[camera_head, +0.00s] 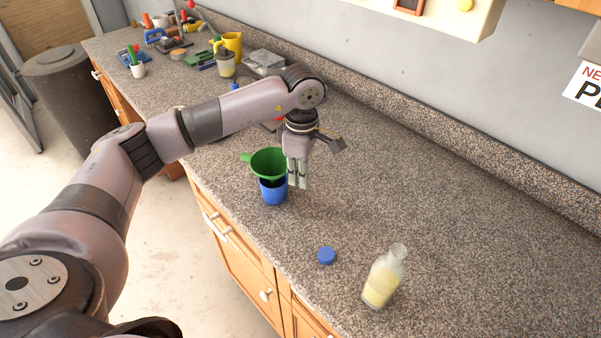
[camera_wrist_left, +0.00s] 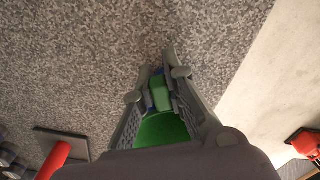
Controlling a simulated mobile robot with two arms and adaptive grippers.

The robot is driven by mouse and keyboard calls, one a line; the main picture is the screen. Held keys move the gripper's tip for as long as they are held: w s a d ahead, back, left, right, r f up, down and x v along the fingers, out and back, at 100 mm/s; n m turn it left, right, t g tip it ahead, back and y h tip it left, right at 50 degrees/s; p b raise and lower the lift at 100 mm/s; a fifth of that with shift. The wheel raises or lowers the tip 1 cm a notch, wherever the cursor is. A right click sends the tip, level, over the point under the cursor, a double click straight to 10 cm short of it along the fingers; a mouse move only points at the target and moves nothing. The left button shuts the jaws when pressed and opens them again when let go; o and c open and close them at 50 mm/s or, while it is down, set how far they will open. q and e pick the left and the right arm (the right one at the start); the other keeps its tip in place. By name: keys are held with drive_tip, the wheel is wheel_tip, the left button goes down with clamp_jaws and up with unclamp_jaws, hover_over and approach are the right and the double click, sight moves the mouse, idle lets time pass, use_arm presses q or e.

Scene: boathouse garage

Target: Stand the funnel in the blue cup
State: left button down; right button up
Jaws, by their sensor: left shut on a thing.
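The green funnel (camera_head: 267,162) is wide end up, directly over the blue cup (camera_head: 273,194) near the counter's front edge. Its lower part overlaps the cup's mouth; its spout is hidden, so I cannot tell how deep it sits or whether it rests on the rim. My left gripper (camera_head: 297,182) points down at the funnel's right side and is shut on it. In the left wrist view, green funnel surface (camera_wrist_left: 161,130) shows between the fingers, with a little blue beside the fingertips. The cup stands upright. My right gripper is not in view.
A blue cap (camera_head: 326,256) and a bottle of pale yellow liquid (camera_head: 383,277) stand on the counter nearer me. A yellow jug (camera_head: 232,45), a white cup (camera_head: 137,70) and tools crowd the far end. The counter (camera_head: 430,200) right of the gripper is clear.

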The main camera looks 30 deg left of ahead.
use_arm(q)
drive_tip(key=shift+f, duration=0.25)
drive_tip(key=c, duration=1.6)
unclamp_jaws()
drive_tip(key=shift+o, duration=0.2)
drive_tip(key=shift+r, duration=0.15)
drive_tip(key=shift+r, duration=0.6)
drive_tip(key=shift+r+p, duration=0.1)
drive_tip(key=shift+p, duration=0.2)
